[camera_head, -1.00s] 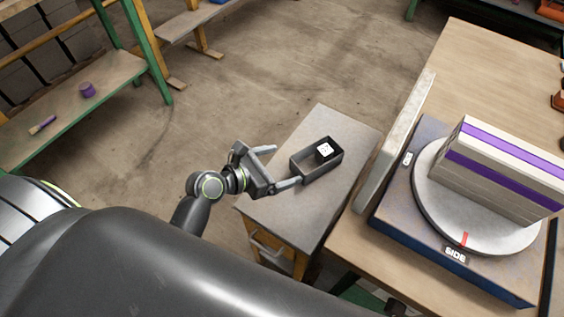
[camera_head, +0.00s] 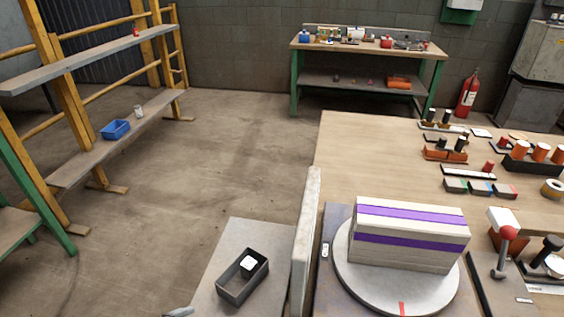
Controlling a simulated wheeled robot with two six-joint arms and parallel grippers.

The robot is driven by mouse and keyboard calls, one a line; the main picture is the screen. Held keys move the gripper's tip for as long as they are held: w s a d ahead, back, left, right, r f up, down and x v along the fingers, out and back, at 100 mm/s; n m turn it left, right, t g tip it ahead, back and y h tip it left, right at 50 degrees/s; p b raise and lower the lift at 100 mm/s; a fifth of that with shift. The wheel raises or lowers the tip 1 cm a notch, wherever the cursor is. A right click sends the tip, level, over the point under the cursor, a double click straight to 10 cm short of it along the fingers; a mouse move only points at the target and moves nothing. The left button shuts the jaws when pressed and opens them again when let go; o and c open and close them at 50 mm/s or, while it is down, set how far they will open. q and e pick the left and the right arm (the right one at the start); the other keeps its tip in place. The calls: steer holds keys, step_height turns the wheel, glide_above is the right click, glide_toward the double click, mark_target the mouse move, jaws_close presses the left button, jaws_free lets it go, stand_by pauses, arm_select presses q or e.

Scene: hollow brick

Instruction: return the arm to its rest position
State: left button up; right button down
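Only a small grey tip of what looks like my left gripper (camera_head: 178,312) shows at the bottom edge, left of the small side table. Its fingers are mostly out of view, so its opening is hidden. My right gripper is not in view. A pale block with purple bands (camera_head: 410,232) stands on a round turntable (camera_head: 352,275) on the big table. A dark open box (camera_head: 232,290) on the small side table (camera_head: 213,262) holds a black item with a white top (camera_head: 249,263). The tip is apart from the box.
An upright pale slab (camera_head: 305,245) stands between the side table and the big table (camera_head: 350,145). Tools and parts crowd the big table's right side, including a red-knobbed lever (camera_head: 506,236). Shelves (camera_head: 80,160) stand at left. The floor between is clear.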

arm_select(q)
steer(key=s+a+m+g+y, duration=0.5)
steer(key=s+a+m, duration=0.4)
steer(key=s+m, duration=0.55)
step_height(320, 180, down, 19)
steer(key=w+a+m+p, duration=0.1)
steer(key=w+a+p, duration=0.1)
steer(key=p, duration=0.2)
steer(key=s+d+f+g+p, duration=0.1)
steer(key=s+f+p, duration=0.3)
steer(key=s+f, duration=0.9)
steer(key=s, duration=0.2)
steer(key=shift+s+d+g, duration=0.25)
steer(key=shift+s+g, duration=0.1)
steer(key=shift+g, duration=0.05)
steer(key=shift+f, duration=0.1)
